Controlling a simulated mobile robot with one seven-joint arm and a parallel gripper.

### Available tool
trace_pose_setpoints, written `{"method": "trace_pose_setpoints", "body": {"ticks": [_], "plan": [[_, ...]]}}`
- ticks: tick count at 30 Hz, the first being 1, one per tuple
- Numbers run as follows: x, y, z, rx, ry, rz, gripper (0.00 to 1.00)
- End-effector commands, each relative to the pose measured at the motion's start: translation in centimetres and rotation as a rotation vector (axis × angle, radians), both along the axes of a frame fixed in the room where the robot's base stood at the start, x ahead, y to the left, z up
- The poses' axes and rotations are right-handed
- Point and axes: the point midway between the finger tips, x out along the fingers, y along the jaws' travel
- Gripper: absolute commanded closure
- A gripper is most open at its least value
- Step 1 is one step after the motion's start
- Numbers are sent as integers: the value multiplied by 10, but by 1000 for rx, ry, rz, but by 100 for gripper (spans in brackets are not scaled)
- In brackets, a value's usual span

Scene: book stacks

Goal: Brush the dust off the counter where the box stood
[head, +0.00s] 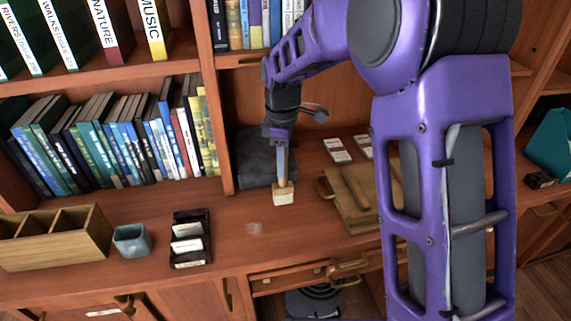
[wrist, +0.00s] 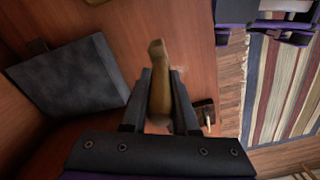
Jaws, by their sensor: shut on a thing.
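My gripper (head: 282,172) points down over the counter (head: 210,255) and is shut on a brush (head: 284,196) with a pale, blocky head. In the wrist view, the brush's wooden handle (wrist: 158,85) stands between the two dark fingers. I cannot tell whether the brush head touches the counter. A pale dust patch (head: 254,229) lies on the counter, to the left of and nearer than the brush head. A dark grey box-like block (head: 252,155) stands behind and left of the gripper; it also shows in the wrist view (wrist: 72,85).
A wooden case with handles (head: 352,190) lies right of the brush, partly behind my arm. Left of the dust are a black card holder (head: 190,240), a blue-grey cup (head: 132,239) and a wooden divided tray (head: 55,240). An open drawer (head: 290,285) is below the front edge.

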Motion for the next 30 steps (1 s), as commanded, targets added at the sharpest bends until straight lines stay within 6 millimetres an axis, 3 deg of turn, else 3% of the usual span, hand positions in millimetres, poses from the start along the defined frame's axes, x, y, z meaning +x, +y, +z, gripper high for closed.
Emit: {"method": "trace_pose_setpoints", "body": {"ticks": [6, 26, 30], "plan": [[-2, 3, 17, 0, 0, -1, 100], [-3, 5, 18, 0, 0, -2, 100], [-13, 22, 17, 1, 1, -2, 100]]}}
